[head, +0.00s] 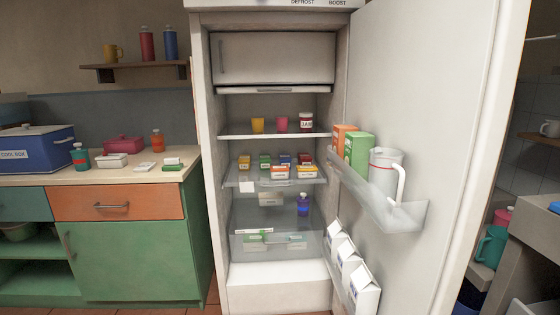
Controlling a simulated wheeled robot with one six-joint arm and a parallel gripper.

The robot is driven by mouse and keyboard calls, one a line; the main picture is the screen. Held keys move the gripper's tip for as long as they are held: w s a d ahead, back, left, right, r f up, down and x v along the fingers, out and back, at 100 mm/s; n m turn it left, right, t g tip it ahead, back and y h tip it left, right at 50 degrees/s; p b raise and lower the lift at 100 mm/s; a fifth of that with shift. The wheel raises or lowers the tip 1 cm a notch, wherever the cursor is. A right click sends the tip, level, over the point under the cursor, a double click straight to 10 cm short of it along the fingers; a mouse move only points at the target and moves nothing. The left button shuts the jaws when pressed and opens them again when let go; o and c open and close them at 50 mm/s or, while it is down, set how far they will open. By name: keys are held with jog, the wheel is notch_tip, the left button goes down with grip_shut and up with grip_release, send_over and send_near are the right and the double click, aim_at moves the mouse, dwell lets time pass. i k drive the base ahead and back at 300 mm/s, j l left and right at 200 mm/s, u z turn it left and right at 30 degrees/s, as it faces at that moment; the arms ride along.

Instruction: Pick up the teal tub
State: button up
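A teal container (491,246) with a handle stands at the right, beyond the open fridge door and partly cut off by the door edge and a pale counter. It looks more like a jug, and I cannot tell whether it is the teal tub. A small teal bottle (80,157) with a red band stands on the left counter. No clear teal tub shows inside the fridge, where several small packs (279,172) are too small to tell apart fully. My gripper is not in view.
The fridge door (440,100) stands wide open on the right; its racks hold cartons (358,150), a white jug (384,172) and milk cartons (364,292). A blue cool box (38,150) sits on the left counter (110,174). The fridge front is unobstructed.

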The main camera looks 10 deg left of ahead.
aim_at(82, 160)
jog(key=u, duration=1.55)
jog(key=i+l, duration=0.1)
jog(key=i, duration=0.4)
jog(key=i+l+u, duration=0.1)
jog(key=i, duration=0.4)
jog(key=i+l, duration=0.2)
jog(key=i, duration=0.3)
jog(key=i+l+u, duration=0.1)
jog(key=i, duration=0.4)
jog(key=i+l, duration=0.3)
jog(key=i, duration=0.2)
